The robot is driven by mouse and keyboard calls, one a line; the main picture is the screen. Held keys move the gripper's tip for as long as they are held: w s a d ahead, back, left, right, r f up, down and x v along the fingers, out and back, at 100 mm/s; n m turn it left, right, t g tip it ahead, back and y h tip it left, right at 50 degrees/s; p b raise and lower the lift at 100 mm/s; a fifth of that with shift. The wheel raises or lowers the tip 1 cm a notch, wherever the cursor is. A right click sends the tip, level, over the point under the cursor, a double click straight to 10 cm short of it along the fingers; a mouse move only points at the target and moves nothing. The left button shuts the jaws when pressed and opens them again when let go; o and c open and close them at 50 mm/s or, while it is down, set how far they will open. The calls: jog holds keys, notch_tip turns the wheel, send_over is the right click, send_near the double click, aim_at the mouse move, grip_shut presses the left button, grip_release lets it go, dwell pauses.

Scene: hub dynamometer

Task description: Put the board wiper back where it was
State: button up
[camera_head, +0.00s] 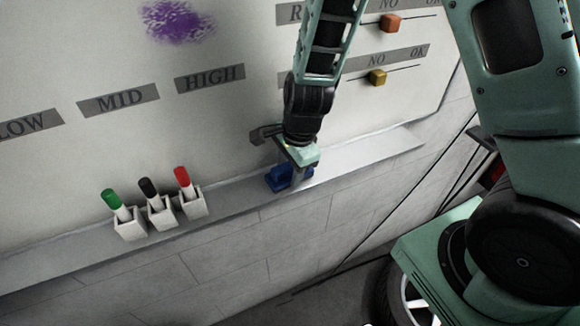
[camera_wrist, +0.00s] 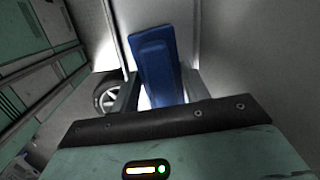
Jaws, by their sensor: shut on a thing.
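The blue board wiper (camera_head: 283,178) is at the grey ledge (camera_head: 345,160) under the whiteboard, right of the marker holders. My gripper (camera_head: 292,172) points down and is shut on the wiper. In the wrist view the wiper (camera_wrist: 158,65) stands out between my two fingers (camera_wrist: 160,92). I cannot tell whether the wiper's underside touches the ledge. A purple scribble (camera_head: 178,20) is on the board at the upper left.
Green (camera_head: 116,205), black (camera_head: 152,195) and red (camera_head: 186,185) markers stand in white holders on the ledge. LOW, MID and HIGH labels and orange (camera_head: 390,23) and yellow (camera_head: 377,77) sliders are on the board. The ledge's right part is clear.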

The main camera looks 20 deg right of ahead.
jog(key=o, duration=1)
jog(key=shift+s+f+b, duration=0.1)
jog(key=shift+f+b, duration=0.15)
jog(key=shift+b, duration=0.1)
notch_tip(320, 180, up, 16)
jog(key=s+d, duration=0.2)
jog(key=s+a+n, duration=0.2)
jog(key=s+n, duration=0.4)
jog(key=n, duration=0.2)
jog(key=s+a+n+g, duration=0.1)
jog(key=s+a+n, duration=0.2)
jog(key=s+n, duration=0.3)
jog(key=s+a+n, duration=0.3)
jog(key=s+n, duration=0.3)
jog(key=n, duration=0.4)
jog(key=shift+a+r+h, duration=0.15)
jog(key=shift+a+h, duration=0.1)
jog(key=shift+h, duration=0.15)
